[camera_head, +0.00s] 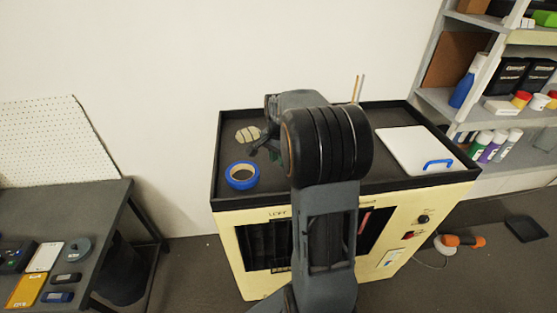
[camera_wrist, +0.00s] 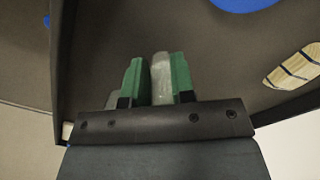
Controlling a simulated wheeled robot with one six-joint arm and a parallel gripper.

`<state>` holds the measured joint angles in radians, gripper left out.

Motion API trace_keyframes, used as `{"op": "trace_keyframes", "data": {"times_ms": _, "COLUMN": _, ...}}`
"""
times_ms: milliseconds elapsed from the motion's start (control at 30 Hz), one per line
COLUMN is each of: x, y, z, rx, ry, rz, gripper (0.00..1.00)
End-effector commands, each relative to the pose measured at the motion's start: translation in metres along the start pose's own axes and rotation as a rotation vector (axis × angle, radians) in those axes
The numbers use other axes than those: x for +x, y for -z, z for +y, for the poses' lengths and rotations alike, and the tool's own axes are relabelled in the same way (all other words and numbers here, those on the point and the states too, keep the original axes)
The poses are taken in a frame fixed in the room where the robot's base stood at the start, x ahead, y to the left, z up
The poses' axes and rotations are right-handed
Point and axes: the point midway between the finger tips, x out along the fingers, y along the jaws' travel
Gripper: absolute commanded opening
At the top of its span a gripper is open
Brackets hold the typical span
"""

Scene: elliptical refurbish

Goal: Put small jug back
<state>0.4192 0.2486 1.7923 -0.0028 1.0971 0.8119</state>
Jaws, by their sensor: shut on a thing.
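My gripper (camera_head: 266,146) is over the left part of a yellow cart's black-rimmed top (camera_head: 213,170). In the wrist view, my gripper's green fingertips (camera_wrist: 156,75) are shut on a pale grey, narrow thing (camera_wrist: 161,78). It may be part of the small jug, but its full shape is hidden. A grey patch (camera_wrist: 113,99) also shows beside the left finger. In the head view my arm hides most of what the gripper holds. I cannot tell whether the held thing touches the cart top.
On the cart top are a blue tape roll (camera_head: 241,175), a pale striped piece (camera_head: 248,134) and a white board (camera_head: 405,150) with a blue handle (camera_head: 438,163). Thin sticks (camera_head: 358,89) stand behind my arm. A loaded shelf (camera_head: 500,95) is right; a table (camera_head: 75,205) is left.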

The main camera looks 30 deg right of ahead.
Motion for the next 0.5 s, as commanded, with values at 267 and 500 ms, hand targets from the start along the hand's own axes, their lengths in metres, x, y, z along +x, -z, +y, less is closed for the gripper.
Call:
{"op": "trace_keyframes", "data": {"times_ms": 267, "x": 0.015, "y": 0.000, "z": 0.000, "rx": 0.000, "ry": 0.002, "rz": 0.002, "gripper": 0.00}}
{"op": "trace_keyframes", "data": {"times_ms": 500, "x": 0.015, "y": 0.000, "z": 0.000, "rx": 0.000, "ry": 0.002, "rz": 0.002, "gripper": 0.00}}
